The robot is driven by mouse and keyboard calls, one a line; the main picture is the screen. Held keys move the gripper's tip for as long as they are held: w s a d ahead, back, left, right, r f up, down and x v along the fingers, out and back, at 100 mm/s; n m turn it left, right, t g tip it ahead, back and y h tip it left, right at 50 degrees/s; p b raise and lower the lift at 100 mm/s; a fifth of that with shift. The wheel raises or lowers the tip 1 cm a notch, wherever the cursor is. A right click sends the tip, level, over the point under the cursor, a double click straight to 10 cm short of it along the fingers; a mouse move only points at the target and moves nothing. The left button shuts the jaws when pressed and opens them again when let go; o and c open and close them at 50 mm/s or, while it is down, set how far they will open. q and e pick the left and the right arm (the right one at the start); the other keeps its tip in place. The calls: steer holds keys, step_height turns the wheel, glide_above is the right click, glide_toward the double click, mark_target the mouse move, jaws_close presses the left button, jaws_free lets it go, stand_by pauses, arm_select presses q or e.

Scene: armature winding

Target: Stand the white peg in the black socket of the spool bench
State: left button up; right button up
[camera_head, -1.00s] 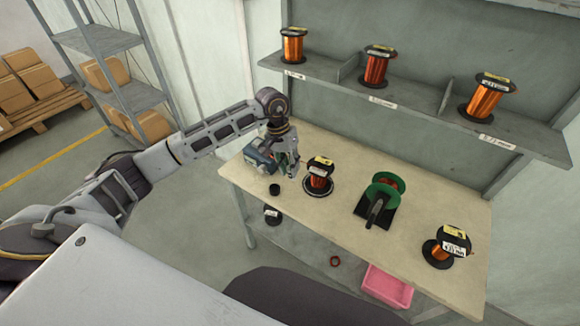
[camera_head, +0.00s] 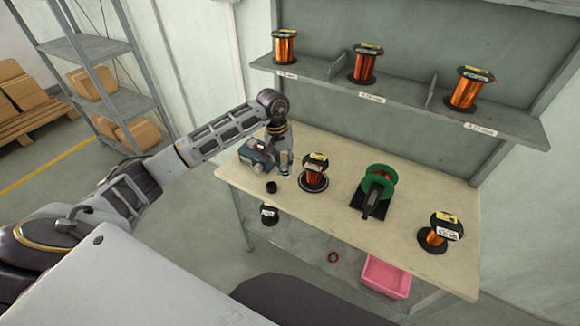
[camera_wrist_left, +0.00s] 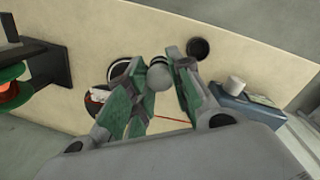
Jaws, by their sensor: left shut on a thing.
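My left gripper (camera_head: 286,167) is low over the left part of the spool bench (camera_head: 335,220). In the left wrist view, its green-padded fingers (camera_wrist_left: 157,82) are on both sides of the white peg (camera_wrist_left: 158,76), whose rounded end faces the camera. The gripper is shut on the peg. The black socket (camera_head: 271,187) is a small dark round cup near the bench's front left edge. It also shows in the left wrist view (camera_wrist_left: 200,48), empty and apart from the peg. My right gripper is not in view.
A copper spool (camera_head: 315,172) stands on a round base close right of the gripper. A grey-blue device (camera_head: 257,154) is close left. A green reel on a black stand (camera_head: 377,188) and another spool (camera_head: 438,233) are farther right. A shelf (camera_head: 400,100) holds three spools.

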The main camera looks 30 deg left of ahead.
arm_select(q)
steer(key=a+n, duration=0.4)
steer(key=s+a+f+n, duration=0.1)
steer(key=n, duration=0.1)
steer(key=shift+a, duration=0.4)
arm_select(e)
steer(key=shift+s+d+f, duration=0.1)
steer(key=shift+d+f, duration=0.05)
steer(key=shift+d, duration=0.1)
arm_select(q)
steer(key=shift+f, duration=0.25)
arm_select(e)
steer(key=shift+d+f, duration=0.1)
arm_select(q)
steer(key=shift+f+b, duration=0.85)
steer(key=shift+f, duration=0.9)
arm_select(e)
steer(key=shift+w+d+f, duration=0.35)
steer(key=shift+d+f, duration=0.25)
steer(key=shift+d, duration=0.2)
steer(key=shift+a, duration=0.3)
arm_select(q)
steer(key=shift+b, duration=0.3)
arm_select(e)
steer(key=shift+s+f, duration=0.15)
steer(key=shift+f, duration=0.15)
